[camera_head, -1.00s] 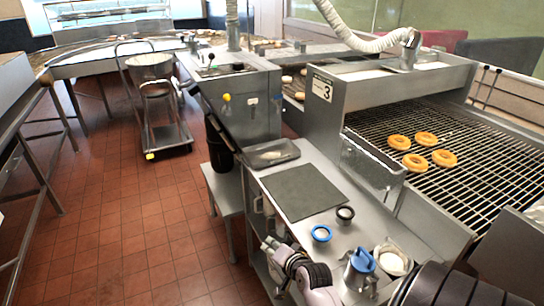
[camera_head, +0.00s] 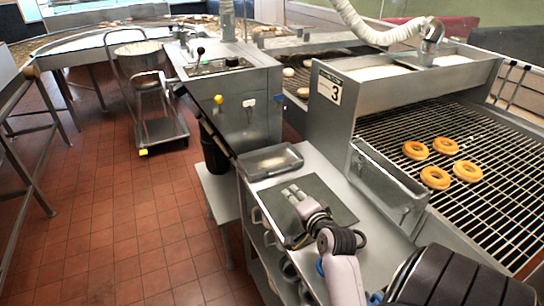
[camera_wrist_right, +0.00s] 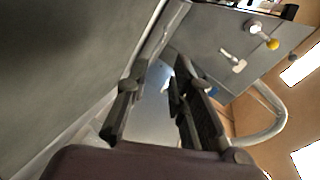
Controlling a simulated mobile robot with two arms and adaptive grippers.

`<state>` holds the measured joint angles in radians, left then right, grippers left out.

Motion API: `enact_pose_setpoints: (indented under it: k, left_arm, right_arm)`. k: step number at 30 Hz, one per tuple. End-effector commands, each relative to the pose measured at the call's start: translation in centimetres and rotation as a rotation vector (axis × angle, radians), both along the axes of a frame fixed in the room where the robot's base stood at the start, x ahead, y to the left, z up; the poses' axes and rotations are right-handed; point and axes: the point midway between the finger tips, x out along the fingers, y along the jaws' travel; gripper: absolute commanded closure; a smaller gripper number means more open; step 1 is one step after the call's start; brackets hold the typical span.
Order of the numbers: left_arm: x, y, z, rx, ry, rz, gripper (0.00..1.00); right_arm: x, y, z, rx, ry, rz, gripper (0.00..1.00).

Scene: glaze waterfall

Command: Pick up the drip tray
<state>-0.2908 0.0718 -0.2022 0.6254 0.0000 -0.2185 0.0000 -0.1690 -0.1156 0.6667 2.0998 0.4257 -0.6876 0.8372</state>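A shallow grey rectangular tray (camera_head: 270,160), which looks like the drip tray, lies at the far end of the metal counter. My right gripper (camera_head: 291,191) is above the dark mat, on the near side of the tray and apart from it. In the right wrist view its two fingers (camera_wrist_right: 153,95) stand apart with nothing held between them. I cannot make out the tray clearly in that view. My left gripper is not in view.
The dark flat mat (camera_head: 335,205) covers the counter below my right gripper. A metal basket (camera_head: 385,188) hangs beside the conveyor grate (camera_head: 505,205), which bears several doughnuts. A control cabinet (camera_head: 240,115) stands beyond the tray.

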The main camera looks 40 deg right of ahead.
Motion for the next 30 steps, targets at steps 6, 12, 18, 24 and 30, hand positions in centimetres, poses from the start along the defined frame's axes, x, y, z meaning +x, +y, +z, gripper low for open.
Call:
enact_pose_setpoints:
  k: [6, 12, 18, 24, 30]
  left_arm:
    - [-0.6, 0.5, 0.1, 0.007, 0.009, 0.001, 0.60]
    - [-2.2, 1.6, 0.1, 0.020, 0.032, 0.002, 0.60]
    - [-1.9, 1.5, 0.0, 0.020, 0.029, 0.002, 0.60]
    - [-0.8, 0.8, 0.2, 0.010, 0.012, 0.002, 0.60]
    - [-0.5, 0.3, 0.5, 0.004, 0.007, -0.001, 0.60]
  right_arm:
    - [3.3, -1.4, -1.0, 0.001, -0.003, -0.001, 0.78]
    - [7.1, -3.0, -2.3, 0.002, -0.003, -0.001, 0.78]
    - [9.8, -4.2, -3.4, 0.000, -0.001, -0.001, 0.78]
    - [10.8, -4.5, -3.7, 0.000, -0.001, -0.001, 0.78]
    - [13.2, -5.0, -4.2, -0.001, -0.001, -0.001, 0.78]
